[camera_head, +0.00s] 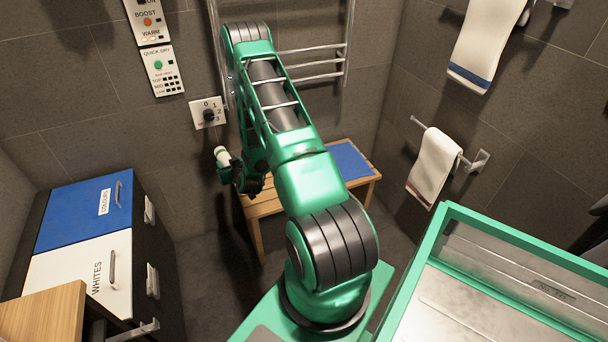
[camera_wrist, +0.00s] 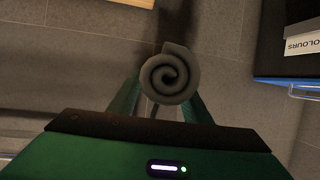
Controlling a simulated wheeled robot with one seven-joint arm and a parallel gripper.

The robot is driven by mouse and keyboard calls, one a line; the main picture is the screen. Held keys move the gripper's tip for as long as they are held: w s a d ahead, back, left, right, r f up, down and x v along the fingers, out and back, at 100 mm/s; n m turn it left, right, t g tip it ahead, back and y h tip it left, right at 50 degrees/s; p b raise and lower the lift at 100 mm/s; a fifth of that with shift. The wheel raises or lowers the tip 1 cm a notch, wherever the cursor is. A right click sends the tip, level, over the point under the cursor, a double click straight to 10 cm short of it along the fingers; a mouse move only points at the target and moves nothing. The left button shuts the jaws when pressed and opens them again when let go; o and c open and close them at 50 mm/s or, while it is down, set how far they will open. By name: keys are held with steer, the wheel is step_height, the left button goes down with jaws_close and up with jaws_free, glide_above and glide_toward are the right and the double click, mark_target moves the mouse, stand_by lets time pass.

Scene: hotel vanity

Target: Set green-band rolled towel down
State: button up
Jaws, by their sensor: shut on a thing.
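My gripper (camera_head: 226,163) is shut on a rolled towel (camera_head: 221,154), held in the air left of the wooden bench (camera_head: 259,209). In the head view the towel is small and pale. In the wrist view its spiral end (camera_wrist: 171,75) sits between my two fingers (camera_wrist: 165,92), looking grey in the shade. No band colour is clear in either view. A blue mat (camera_head: 351,161) lies on the right part of the bench. My arm hides the middle of the bench top.
The blue COLOURS hamper (camera_head: 75,216) and white WHITES hamper (camera_head: 70,279) stand at left. A metal towel rack (camera_head: 312,63) is on the back wall, behind my arm. Towels hang on the right wall, including a red-banded one (camera_head: 433,166). Floor is clear between hampers and bench.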

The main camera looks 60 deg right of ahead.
steer(key=shift+m+g+h, duration=0.5)
steer(key=shift+m+h, duration=0.3)
steer(key=shift+h, duration=0.1)
steer(key=s+d+f, duration=0.2)
steer(key=d+f, duration=0.2)
steer(key=d, duration=0.1)
steer(key=s+d+f, duration=0.2)
steer(key=d+f, duration=0.2)
steer(key=d, duration=0.1)
steer(key=s+d+f, duration=0.2)
steer(key=d+f, duration=0.2)
steer(key=d, duration=0.2)
steer(key=shift+s+f, duration=0.15)
steer(key=shift+f, duration=2.2)
steer(key=shift+f, duration=0.1)
steer(key=o, duration=1.1)
